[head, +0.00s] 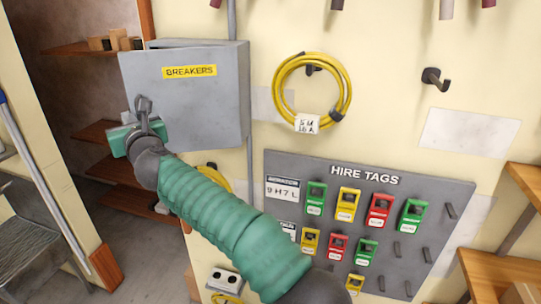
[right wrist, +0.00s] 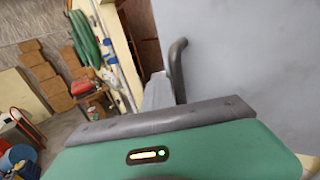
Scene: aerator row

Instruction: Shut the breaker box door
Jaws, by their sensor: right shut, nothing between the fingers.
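The grey breaker box (head: 243,95) hangs on the cream wall in the head view. Its door (head: 205,110) bears a yellow BREAKERS label (head: 190,72). The door's left edge stands out past the box's top left corner, so it looks partly open, with the hinge side at the right. My right gripper (head: 143,118) is at the door's lower left, shut and empty, and partly covers the handle area. In the right wrist view a dark curved handle (right wrist: 178,70) rises beyond my gripper on the pale grey door face (right wrist: 250,60). Contact cannot be told. My left gripper is out of view.
A yellow cable coil (head: 345,95) hangs right of the box. The hire tags board (head: 350,262) is below it, near my right arm. Wooden shelves (head: 95,132) stand in the recess at left, and more (head: 495,275) at lower right.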

